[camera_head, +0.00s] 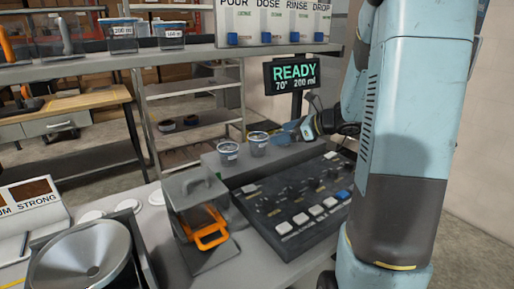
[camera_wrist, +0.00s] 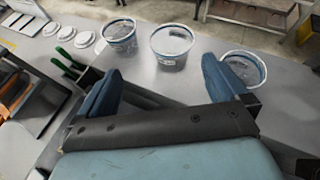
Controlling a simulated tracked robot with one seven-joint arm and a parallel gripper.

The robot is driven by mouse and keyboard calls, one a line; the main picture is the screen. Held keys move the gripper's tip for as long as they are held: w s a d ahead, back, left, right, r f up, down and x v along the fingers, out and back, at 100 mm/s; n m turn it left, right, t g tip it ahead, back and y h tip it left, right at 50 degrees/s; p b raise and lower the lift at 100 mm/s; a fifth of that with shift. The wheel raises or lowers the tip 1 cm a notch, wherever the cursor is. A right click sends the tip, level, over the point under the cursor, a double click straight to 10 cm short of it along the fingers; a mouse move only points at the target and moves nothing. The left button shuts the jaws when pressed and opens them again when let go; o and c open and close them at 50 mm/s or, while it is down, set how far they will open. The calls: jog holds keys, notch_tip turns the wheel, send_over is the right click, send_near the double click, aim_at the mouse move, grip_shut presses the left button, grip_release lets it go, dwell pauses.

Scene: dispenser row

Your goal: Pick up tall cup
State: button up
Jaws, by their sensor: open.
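Three clear cups with blue rims stand on a grey ledge in the wrist view: a left cup (camera_wrist: 119,42), a middle cup (camera_wrist: 171,48) and a right cup (camera_wrist: 243,72). The middle one looks tallest, but I cannot tell for sure which is the tall cup. In the head view two cups show on the ledge, one (camera_head: 228,154) left of the other (camera_head: 258,144). My gripper (camera_wrist: 163,80) is open and empty, with blue fingers. The middle cup is ahead of the gap between them, apart from both. The right finger overlaps the right cup's edge in the picture. My gripper (camera_head: 300,130) is beside the ledge cups in the head view.
Two labelled cups (camera_head: 122,36) (camera_head: 171,36) stand on the upper shelf. A button panel (camera_head: 295,205) lies before the ledge. A grey box with an orange handle (camera_head: 210,232) and a metal funnel (camera_head: 82,255) stand at left. A READY screen (camera_head: 292,73) rises behind.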

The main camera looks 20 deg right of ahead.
jog(key=w+d+m, duration=0.1)
send_near(254, 137)
jog(key=a+f, duration=0.1)
jog(key=w+a+f, duration=0.1)
jog(key=a, duration=0.1)
jog(key=shift+w, duration=0.1)
jog(key=shift+a+r+x, duration=0.15)
jog(key=shift+x, duration=1.2)
jog(key=shift+a+r+x, duration=0.1)
jog(key=shift+r+x, duration=0.1)
jog(key=shift+x, duration=1.2)
jog(key=shift+t, duration=0.3)
jog(key=shift+c, duration=0.5)
jog(key=c, duration=0.9)
jog(key=shift+r, duration=0.1)
